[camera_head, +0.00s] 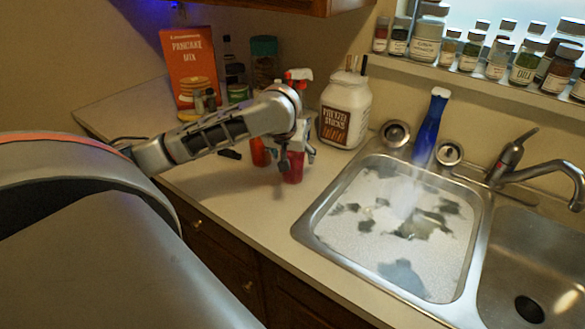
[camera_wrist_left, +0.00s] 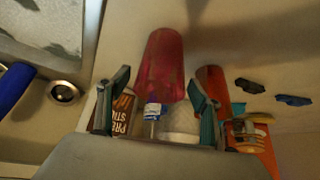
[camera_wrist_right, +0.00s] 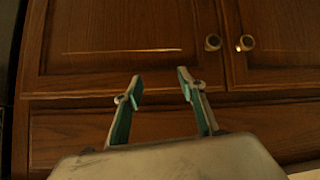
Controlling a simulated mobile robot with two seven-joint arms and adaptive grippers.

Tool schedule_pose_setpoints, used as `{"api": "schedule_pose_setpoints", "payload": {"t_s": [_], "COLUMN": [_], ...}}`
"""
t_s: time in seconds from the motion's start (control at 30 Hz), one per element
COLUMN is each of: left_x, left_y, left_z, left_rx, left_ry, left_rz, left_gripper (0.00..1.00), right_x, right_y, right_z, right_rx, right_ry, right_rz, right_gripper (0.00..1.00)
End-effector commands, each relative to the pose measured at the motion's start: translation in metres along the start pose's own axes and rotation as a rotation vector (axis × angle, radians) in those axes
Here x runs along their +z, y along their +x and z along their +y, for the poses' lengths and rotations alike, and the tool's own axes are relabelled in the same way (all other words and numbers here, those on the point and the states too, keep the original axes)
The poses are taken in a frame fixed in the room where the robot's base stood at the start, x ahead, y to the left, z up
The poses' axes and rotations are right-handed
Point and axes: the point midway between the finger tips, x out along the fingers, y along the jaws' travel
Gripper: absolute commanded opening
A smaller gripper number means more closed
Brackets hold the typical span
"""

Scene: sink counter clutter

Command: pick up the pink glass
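The pink glass (camera_head: 293,170) stands on the counter left of the sink, partly hidden by my left gripper (camera_head: 294,150). In the left wrist view the pink glass (camera_wrist_left: 161,65) shows as a translucent reddish-pink cup. It lies in line with the gap between the two fingers of my left gripper (camera_wrist_left: 158,84). The fingers are spread apart, with visible space on both sides of the glass. My right gripper (camera_wrist_right: 160,76) is open and empty, in front of wooden cabinet doors (camera_wrist_right: 130,40). It is not in the head view.
An orange-red item (camera_head: 260,152) stands close to the glass's left. Behind are a pretzel sticks jar (camera_head: 345,112), a pancake mix box (camera_head: 190,65) and a red-topped spray bottle (camera_head: 299,74). The sink (camera_head: 310,238) is to the right. The counter in front (camera_head: 230,188) is clear.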

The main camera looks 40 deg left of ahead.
Motion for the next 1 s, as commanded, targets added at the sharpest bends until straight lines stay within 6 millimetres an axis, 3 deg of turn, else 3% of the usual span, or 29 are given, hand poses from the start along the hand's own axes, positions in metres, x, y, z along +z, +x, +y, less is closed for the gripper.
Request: {"api": "schedule_pose_setpoints", "payload": {"t_s": [0.03,0.13,0.17,0.67,0.87,1.0], "left_x": [0.000,0.000,0.000,-0.008,-0.029,-0.050], "left_y": [0.000,0.000,0.000,-0.011,-0.042,-0.074], "left_z": [0.000,0.000,0.000,0.000,0.000,0.000], "left_rx": [0.000,0.000,0.000,0.001,0.001,0.001], "left_ry": [0.000,0.000,0.000,0.000,-0.001,0.000], "left_rz": [0.000,0.000,0.000,0.003,0.009,0.010], "left_gripper": [0.48,0.23,0.20,0.20,0.20,0.20], "right_x": [-0.001,-0.001,-0.001,0.001,0.001,0.001], "right_y": [0.000,0.000,0.000,-0.001,-0.001,-0.001], "right_z": [0.000,0.000,0.000,0.004,0.004,0.003], "right_rx": [0.000,0.001,0.001,0.000,0.000,0.000], "right_ry": [0.000,0.000,0.000,-0.014,-0.014,-0.011], "right_rz": [0.001,0.001,0.001,0.000,-0.001,0.000], "right_gripper": [0.40,0.40,0.40,0.40,0.40,0.40]}}
